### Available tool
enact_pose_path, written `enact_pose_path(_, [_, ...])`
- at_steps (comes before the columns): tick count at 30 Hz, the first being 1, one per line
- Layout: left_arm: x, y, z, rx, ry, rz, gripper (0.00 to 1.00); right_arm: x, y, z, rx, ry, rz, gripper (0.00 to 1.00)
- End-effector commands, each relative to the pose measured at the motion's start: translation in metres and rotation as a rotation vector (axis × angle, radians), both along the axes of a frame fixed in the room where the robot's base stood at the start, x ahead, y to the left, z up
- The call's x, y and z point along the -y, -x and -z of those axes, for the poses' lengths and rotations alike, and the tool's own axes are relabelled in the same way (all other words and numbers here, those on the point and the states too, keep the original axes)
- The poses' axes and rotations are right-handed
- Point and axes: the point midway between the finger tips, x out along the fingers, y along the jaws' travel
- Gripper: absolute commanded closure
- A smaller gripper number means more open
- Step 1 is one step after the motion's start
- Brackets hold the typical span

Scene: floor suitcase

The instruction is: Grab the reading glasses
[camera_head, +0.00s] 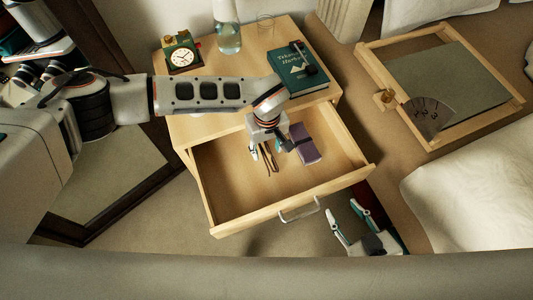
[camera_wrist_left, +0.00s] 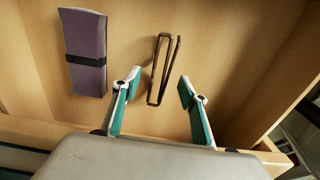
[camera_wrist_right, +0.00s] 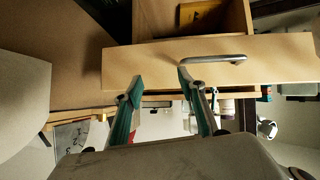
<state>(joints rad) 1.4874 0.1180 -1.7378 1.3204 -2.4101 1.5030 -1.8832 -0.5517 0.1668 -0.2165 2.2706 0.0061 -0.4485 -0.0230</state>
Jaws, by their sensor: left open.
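The reading glasses (camera_wrist_left: 164,68), folded with thin brown frames, lie on the floor of the open drawer (camera_head: 225,195). In the head view the glasses (camera_head: 268,158) show just below my left gripper. My left gripper (camera_head: 268,150) is over the drawer, and in the left wrist view its open fingers (camera_wrist_left: 160,92) stand on either side of the glasses' near end, with nothing held. My right gripper (camera_head: 336,226) is open and empty, low in front of the drawer near the handle (camera_head: 299,210); it also shows in the right wrist view (camera_wrist_right: 160,85).
A purple case with a dark band (camera_wrist_left: 85,50) lies in the drawer beside the glasses. Drawer walls surround my left gripper.

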Motion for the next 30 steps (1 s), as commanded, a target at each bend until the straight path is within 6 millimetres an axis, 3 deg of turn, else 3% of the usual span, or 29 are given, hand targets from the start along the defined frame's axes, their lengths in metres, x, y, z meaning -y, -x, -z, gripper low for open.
enact_pose_path(1, [-0.001, 0.005, 0.015, -0.012, 0.001, -0.001, 0.57, -0.001, 0.003, 0.005, -0.009, -0.003, -0.001, 0.6])
enact_pose_path(6, [-0.001, 0.005, 0.033, -0.009, 0.002, -0.001, 0.57, -0.007, -0.002, -0.002, 0.009, -0.023, -0.003, 0.6])
enact_pose_path(15, [-0.001, 0.002, 0.033, -0.001, 0.001, -0.001, 0.57, -0.014, -0.014, -0.017, 0.045, -0.043, -0.006, 0.6])
enact_pose_path(19, [-0.001, 0.002, 0.033, -0.001, 0.002, -0.001, 0.91, -0.014, -0.012, -0.014, 0.038, -0.042, -0.005, 0.6])
enact_pose_path(20, [-0.001, 0.002, 0.033, -0.001, 0.002, -0.001, 0.93, -0.014, -0.011, -0.013, 0.037, -0.04, -0.005, 0.6])
enact_pose_path(30, [-0.001, 0.003, 0.031, -0.001, 0.002, -0.001, 0.93, -0.01, -0.008, -0.008, 0.025, -0.032, -0.002, 0.6])
